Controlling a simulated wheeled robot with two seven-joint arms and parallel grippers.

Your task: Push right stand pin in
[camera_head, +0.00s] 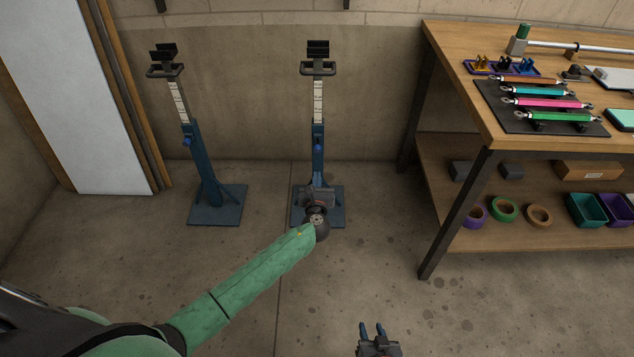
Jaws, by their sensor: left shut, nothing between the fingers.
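The right stand (318,105) is a blue post with a white marked scale, a black cradle on top and a square base plate. Its pin (318,148) shows as a small blue knob on the post's front. My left gripper (318,184) is shut and empty. It appears below the pin, in front of the lower post, and its arm hides part of the base. I cannot tell its distance from the post. My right gripper (372,327) is at the bottom edge, its two blue fingers apart and empty, away from the stand.
A similar left stand (203,165) with its own blue knob stands to the left. A wooden workbench (470,125) with tools and a lower shelf is on the right. White and brown panels (75,100) lean on the wall. The floor between is clear.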

